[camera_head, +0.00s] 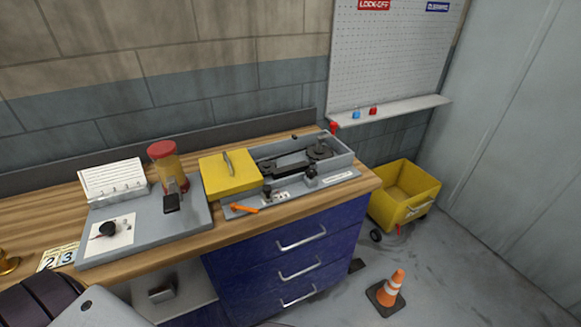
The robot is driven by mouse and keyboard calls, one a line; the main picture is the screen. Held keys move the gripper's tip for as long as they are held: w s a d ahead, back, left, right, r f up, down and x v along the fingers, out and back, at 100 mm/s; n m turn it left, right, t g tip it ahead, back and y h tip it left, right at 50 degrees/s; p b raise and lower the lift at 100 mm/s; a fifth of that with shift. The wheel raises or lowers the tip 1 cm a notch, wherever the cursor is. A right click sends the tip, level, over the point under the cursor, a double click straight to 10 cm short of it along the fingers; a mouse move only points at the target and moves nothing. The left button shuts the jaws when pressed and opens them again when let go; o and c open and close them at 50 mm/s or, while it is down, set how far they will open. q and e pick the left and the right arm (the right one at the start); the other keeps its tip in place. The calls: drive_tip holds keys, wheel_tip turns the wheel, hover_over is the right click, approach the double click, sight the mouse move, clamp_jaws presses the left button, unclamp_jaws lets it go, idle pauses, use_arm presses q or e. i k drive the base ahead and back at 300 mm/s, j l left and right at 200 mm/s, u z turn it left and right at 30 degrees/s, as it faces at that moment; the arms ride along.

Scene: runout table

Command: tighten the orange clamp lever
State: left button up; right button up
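The orange clamp lever (243,208) is at the front left of a grey machine fixture (326,184) on the wooden bench. The lever lies low and nearly flat, slanting slightly, close to the bench's front edge. A small dark knob or post (267,191) stands just behind its right end. How the lever joins the fixture is too small to tell. A yellow cover with a handle (226,181) sits behind the lever, on the fixture's left part. Neither of my grippers shows, and nothing is seen touching the lever.
Left on the bench (150,249) are a grey board (172,222), a red-topped yellow container (165,163) and a white card holder (112,179). Blue drawers (300,262) are below. A yellow bin (404,190) and an orange cone (393,284) stand on the floor at right.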

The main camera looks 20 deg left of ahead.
sight(234, 207)
drive_tip(key=u, duration=1.25)
drive_tip(key=k+j+z, duration=0.15)
drive_tip(key=z, duration=0.15)
drive_tip(key=k+j+z, duration=0.15)
drive_tip(key=z, duration=0.15)
